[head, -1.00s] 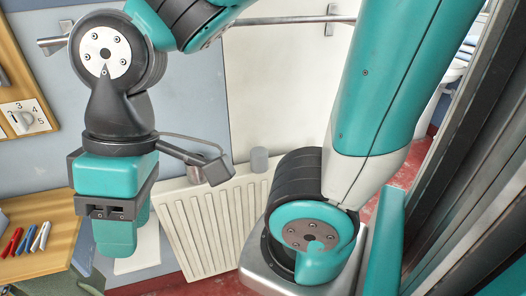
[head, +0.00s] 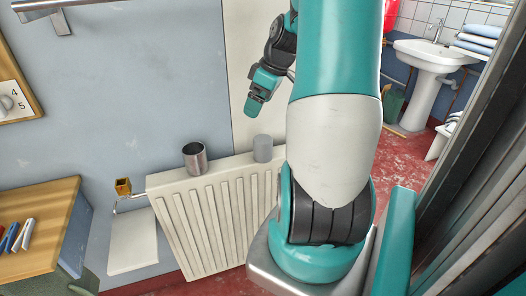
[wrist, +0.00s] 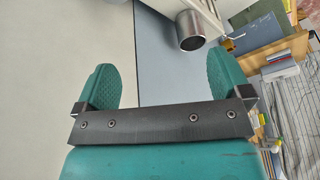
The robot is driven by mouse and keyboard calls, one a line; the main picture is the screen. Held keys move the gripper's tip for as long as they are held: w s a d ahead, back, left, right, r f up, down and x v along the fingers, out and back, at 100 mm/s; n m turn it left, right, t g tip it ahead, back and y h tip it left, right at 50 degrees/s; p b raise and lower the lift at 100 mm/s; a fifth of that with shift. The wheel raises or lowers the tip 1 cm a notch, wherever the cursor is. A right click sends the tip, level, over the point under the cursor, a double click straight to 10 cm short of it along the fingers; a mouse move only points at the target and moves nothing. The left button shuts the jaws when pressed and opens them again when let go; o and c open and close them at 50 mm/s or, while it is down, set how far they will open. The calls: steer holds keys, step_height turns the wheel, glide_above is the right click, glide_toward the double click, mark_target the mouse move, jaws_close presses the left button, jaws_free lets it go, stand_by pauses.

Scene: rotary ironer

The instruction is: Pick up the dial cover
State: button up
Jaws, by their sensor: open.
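No part in view is clearly marked as the dial cover. Two small round pieces stand on the radiator (head: 215,215): a plain grey cylinder (head: 263,148) at its right end and a shiny metal cup (head: 195,158), open at the top, to its left. A white dial plate with numbers and a knob (head: 7,103) is on the wooden board at the left. My gripper (head: 253,108) is above the grey cylinder in the picture, apart from it. In the wrist view its fingers (wrist: 167,75) are spread and empty; the metal cup (wrist: 190,30) shows beyond them.
A brass valve (head: 123,187) sits on a pipe left of the radiator. A wooden-topped cabinet (head: 40,215) with pens is at the left. A sink (head: 432,60) stands at the back right. Dark vertical panels (head: 470,190) line the right edge.

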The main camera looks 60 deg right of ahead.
glide_toward(265, 139)
steer(key=shift+h, duration=0.3)
steer(key=x, duration=0.4)
steer(key=a+x, duration=0.1)
steer(key=shift+w+f+b, duration=0.1)
steer(key=shift+f+b, duration=0.25)
steer(key=shift+x, duration=3.1)
steer(key=shift+d, duration=0.2)
steer(key=shift+c, duration=0.3)
steer(key=c, duration=0.9)
